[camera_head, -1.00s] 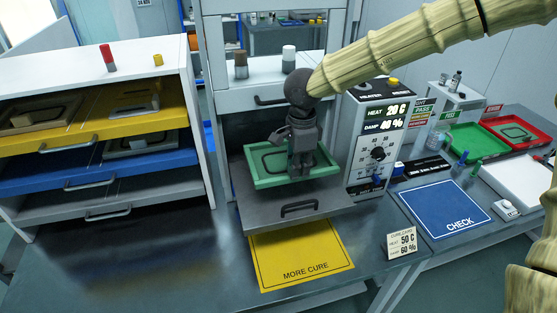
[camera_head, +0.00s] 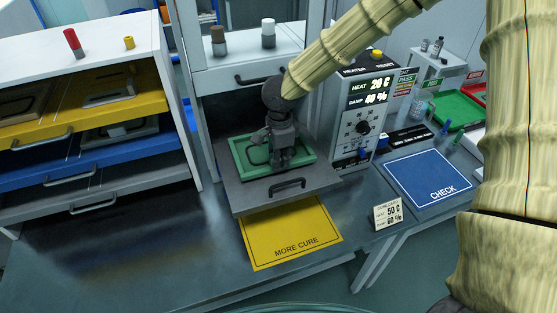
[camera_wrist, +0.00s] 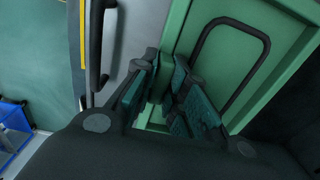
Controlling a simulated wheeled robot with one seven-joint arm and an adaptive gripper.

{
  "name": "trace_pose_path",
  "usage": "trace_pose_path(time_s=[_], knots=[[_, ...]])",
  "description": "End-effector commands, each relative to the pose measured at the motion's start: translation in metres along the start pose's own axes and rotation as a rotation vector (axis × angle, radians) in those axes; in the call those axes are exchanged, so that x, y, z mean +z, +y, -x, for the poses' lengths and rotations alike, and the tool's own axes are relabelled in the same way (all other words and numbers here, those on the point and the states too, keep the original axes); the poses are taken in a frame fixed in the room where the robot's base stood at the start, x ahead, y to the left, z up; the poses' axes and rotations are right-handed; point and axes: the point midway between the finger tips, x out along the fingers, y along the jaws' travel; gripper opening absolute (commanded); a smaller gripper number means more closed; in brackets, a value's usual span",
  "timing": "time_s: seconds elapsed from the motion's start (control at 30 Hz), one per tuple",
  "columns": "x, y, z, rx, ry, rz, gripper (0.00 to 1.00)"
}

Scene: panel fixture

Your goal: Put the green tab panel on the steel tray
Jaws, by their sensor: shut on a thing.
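The green tab panel (camera_head: 307,157) is a shallow green frame with a black loop on its face. It lies flat at or just over the grey steel tray (camera_head: 245,200), which sticks out from the cabinet and has a dark front handle. I cannot tell if the panel's full underside touches the tray. My gripper (camera_head: 283,160) points down at the panel, closed on its tab, which the fingers mostly hide. In the wrist view, my gripper (camera_wrist: 168,92) has its fingers close together against the green panel (camera_wrist: 270,25), and the grey tray (camera_wrist: 140,25) shows beside it.
A heater box (camera_head: 366,110) stands close right of the tray. A yellow MORE CURE mat (camera_head: 290,230) lies below the tray's front. A drawer rack (camera_head: 150,60) stands at left. A blue CHECK mat (camera_head: 430,175) and a green bin (camera_head: 458,108) are at right.

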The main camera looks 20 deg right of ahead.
Motion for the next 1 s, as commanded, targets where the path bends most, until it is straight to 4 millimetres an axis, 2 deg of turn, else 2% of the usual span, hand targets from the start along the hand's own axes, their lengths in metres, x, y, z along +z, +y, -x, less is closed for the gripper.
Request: trace_pose_path(time_s=[0.17,0.53,0.57,0.67,1.0], knots=[[0.0,0.0,-0.013,0.001,0.0,0.001,0.0],[0.001,0.0,-0.016,0.0,0.0,0.001,0.0],[0.001,0.0,-0.017,0.001,0.0,0.001,0.16],[0.001,0.0,-0.017,0.001,0.0,0.001,0.34],[0.001,0.0,-0.016,0.0,0.0,0.001,0.36]])
